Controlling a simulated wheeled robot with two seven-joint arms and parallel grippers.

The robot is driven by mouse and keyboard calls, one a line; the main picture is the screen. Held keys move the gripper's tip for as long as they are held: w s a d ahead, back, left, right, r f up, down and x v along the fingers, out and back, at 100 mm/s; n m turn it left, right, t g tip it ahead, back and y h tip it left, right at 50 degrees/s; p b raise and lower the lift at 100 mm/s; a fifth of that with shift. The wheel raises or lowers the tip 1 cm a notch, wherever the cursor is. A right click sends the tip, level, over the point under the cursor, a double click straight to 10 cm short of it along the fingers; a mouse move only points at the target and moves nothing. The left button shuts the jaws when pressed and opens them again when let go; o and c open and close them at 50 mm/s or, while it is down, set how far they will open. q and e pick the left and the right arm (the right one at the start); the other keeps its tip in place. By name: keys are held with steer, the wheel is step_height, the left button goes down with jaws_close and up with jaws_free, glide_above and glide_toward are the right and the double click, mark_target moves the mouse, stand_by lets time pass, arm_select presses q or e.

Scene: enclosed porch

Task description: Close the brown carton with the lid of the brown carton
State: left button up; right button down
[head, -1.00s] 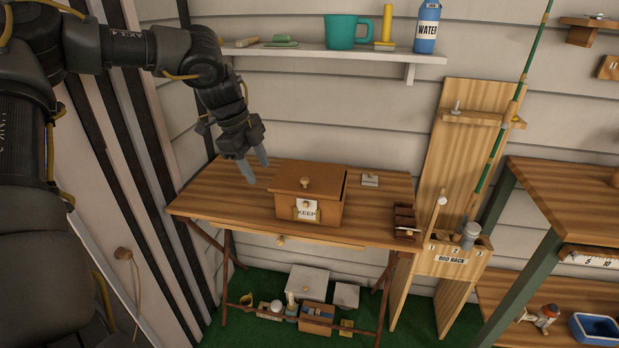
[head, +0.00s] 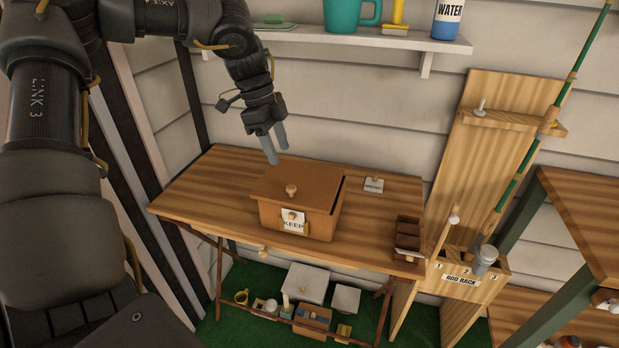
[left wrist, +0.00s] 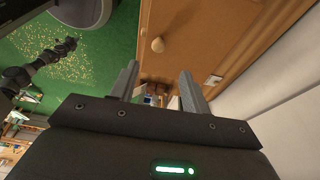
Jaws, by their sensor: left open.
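The brown carton (head: 318,227) stands on the wooden table, with a white KEEP label on its front. The lid of the brown carton (head: 268,185), a flat brown panel with a round knob, lies on top. A dark gap shows along the carton's right side, so the lid looks shifted left. My left gripper (head: 276,151) is open and empty, fingers pointing down, above and behind the lid's back left part, apart from it. In the left wrist view its fingers (left wrist: 158,88) are spread; a brown surface with a knob lies beyond. A dark arm (left wrist: 60,48) shows there, its jaws too small to read.
The table (head: 195,190) is clear to the left of the carton. A small labelled block (head: 373,185) and a dark divided holder (head: 408,238) stand to the right. A shelf (head: 380,42) with a teal mug (head: 350,14) is above; a rod rack (head: 460,265) stands at right.

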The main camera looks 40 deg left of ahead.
arm_select(q)
glide_above(291, 187)
steer(key=a, duration=0.2)
steer(key=f, duration=0.5)
steer(key=shift+s, duration=0.35)
steer(key=shift+s+d+f+p, duration=0.1)
steer(key=shift+d+f+p, duration=0.2)
steer(key=x, duration=0.2)
steer(key=p+x, duration=0.1)
steer(key=x, duration=0.1)
steer(key=shift+w+f, duration=0.25)
jaws_close()
